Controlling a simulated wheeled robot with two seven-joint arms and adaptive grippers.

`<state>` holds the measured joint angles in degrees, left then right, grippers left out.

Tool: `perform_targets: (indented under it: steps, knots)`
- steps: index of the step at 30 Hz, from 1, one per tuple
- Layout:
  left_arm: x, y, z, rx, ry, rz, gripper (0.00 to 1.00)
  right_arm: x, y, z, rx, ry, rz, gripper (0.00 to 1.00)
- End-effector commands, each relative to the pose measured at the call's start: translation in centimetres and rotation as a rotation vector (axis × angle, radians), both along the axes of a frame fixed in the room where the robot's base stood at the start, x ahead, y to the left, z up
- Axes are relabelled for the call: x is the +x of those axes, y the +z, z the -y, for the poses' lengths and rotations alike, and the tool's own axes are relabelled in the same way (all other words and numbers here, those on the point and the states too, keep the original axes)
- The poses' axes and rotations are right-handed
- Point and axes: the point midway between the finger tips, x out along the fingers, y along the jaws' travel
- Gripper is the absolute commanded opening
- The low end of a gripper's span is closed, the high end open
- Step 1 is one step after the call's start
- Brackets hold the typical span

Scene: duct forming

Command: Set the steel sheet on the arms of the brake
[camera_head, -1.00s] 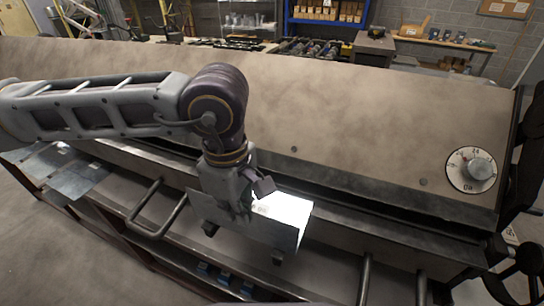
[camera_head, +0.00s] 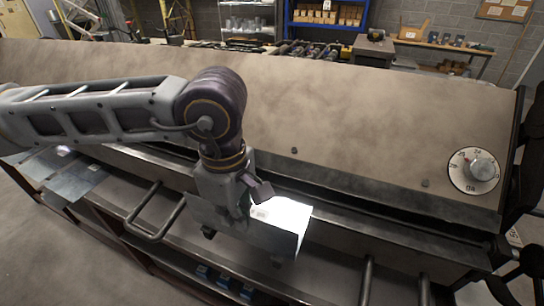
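The steel sheet (camera_head: 283,222) is a small bright plate in front of the brake (camera_head: 350,120), low and near the middle of the head view. Its upper part shines white and its front part is greyer. My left gripper (camera_head: 250,203) reaches down from above at the sheet's left part, and its dark finger shows beside the bright area. The gripper hides part of the sheet, and I cannot tell how firmly the fingers close on it. Small dark block-like ends show below the sheet's lower edge; contact with them is unclear. My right gripper is out of view.
A round dial (camera_head: 474,170) sits on the brake's right end. A bent handle bar (camera_head: 153,225) stands out in front at the left. Other metal sheets (camera_head: 75,182) lie at the far left. Blue items (camera_head: 225,280) sit on a shelf below.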

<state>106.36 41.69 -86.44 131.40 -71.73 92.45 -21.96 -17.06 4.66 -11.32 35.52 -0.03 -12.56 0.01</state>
Motion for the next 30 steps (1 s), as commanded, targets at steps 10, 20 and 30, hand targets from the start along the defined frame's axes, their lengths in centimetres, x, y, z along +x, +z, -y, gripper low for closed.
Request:
perform_targets:
  steps: [10,20,30]
  knots:
    - [0.0,-0.2,0.0,0.0,0.0,0.0,0.25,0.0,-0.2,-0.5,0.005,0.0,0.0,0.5]
    - [0.0,-0.2,0.0,0.0,0.0,-0.001,0.3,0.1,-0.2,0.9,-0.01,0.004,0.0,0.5]
    - [0.1,1.4,0.1,-0.002,0.001,0.001,0.3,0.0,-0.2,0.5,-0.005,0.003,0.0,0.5]
